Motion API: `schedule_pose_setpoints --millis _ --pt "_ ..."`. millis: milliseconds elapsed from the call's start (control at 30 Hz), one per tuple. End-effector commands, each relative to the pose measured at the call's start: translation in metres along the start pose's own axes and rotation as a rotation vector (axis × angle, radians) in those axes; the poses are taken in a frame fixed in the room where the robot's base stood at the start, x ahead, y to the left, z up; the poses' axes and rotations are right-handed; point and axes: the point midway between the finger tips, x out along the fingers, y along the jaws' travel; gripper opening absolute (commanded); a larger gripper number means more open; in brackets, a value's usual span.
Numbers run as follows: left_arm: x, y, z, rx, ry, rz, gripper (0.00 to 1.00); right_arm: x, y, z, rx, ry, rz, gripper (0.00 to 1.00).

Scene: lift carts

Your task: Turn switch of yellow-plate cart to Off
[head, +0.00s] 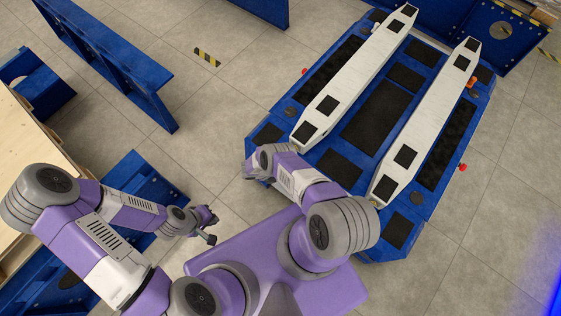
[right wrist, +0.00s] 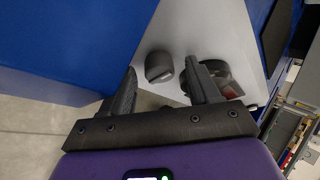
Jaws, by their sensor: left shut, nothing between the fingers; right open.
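A blue cart (head: 323,153) with two white rails stands at the right in the head view; I make out no yellow plate on it. In the right wrist view, a light grey panel (right wrist: 222,32) on the blue body carries a dark rotary knob (right wrist: 158,68). My right gripper (right wrist: 160,73) is open in front of the panel. The knob appears between its fingertips; I cannot tell whether they touch it. In the head view the right gripper is hidden at the cart's near end. My left gripper (head: 209,224) is shut and empty, left of the cart.
A second dark round part (right wrist: 216,76) on the panel is partly hidden by the right-hand finger. Blue frames (head: 110,62) and a wooden table (head: 22,150) stand at the left. Grey tiled floor (head: 215,115) is clear between them and the cart.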

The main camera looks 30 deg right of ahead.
Motion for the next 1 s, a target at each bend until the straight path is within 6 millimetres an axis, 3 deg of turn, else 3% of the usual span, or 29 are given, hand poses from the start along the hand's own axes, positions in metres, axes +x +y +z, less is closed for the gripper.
schedule_pose_setpoints --millis 133,500,1000 --pt "-0.004 0.001 0.0 0.0 0.0 0.0 0.0 -0.011 0.0 0.001 -0.001 -0.001 0.001 0.61" --pt "-0.019 0.007 0.001 0.0 0.0 0.0 0.0 -0.068 -0.001 0.001 -0.002 -0.002 0.0 0.61" --pt "-0.02 0.007 0.001 0.0 0.0 0.0 0.0 -0.076 0.0 0.0 0.0 0.0 0.0 0.61"
